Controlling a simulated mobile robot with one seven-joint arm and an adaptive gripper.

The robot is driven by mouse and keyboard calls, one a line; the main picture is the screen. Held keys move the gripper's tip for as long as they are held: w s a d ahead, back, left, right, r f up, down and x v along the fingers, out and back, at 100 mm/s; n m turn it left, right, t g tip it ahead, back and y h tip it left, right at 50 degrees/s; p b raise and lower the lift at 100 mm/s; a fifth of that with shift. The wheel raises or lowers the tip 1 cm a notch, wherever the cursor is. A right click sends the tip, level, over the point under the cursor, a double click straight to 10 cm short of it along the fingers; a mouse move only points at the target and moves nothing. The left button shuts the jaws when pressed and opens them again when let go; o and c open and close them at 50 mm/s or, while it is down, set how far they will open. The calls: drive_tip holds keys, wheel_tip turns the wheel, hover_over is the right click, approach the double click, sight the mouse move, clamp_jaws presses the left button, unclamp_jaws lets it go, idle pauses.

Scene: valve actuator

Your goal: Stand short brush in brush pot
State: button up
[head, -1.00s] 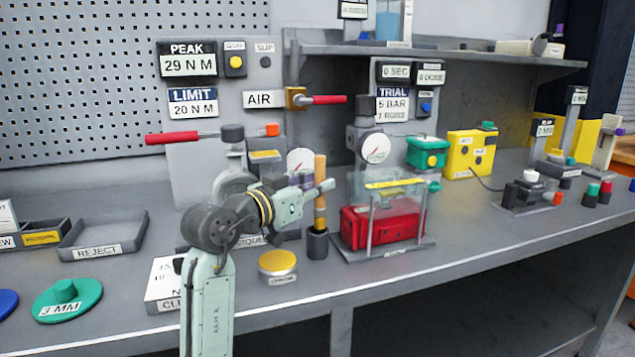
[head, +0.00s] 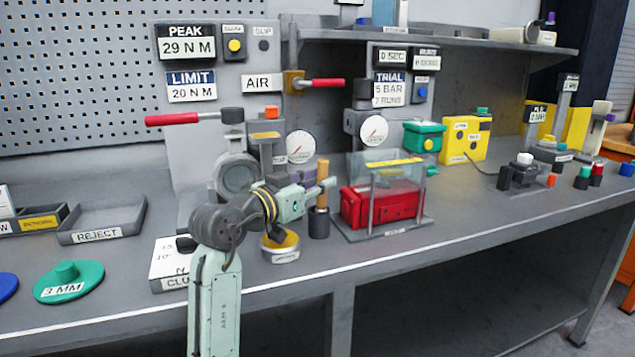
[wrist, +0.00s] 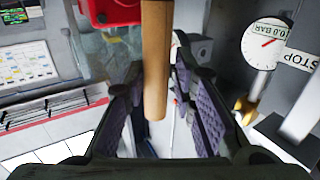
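The short brush (head: 322,183) has a pale wooden handle and stands upright in the dark brush pot (head: 318,225) on the bench. Its lower end is hidden inside the pot. My gripper (head: 322,187) reaches in from the left at handle height, above the pot rim, with its fingers around the handle. In the wrist view, the handle (wrist: 155,60) runs between the two purple-padded fingers (wrist: 157,75). The pot is not clearly visible in the wrist view.
A clear-covered stand with a red box (head: 382,205) is close to the right of the pot. A round yellow-topped tin (head: 281,247) is to its left, below my arm. Gauges and a valve body (head: 238,175) stand behind. The bench front edge is clear.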

drive_tip(key=shift+o, duration=1.4)
drive_tip(key=v, duration=1.2)
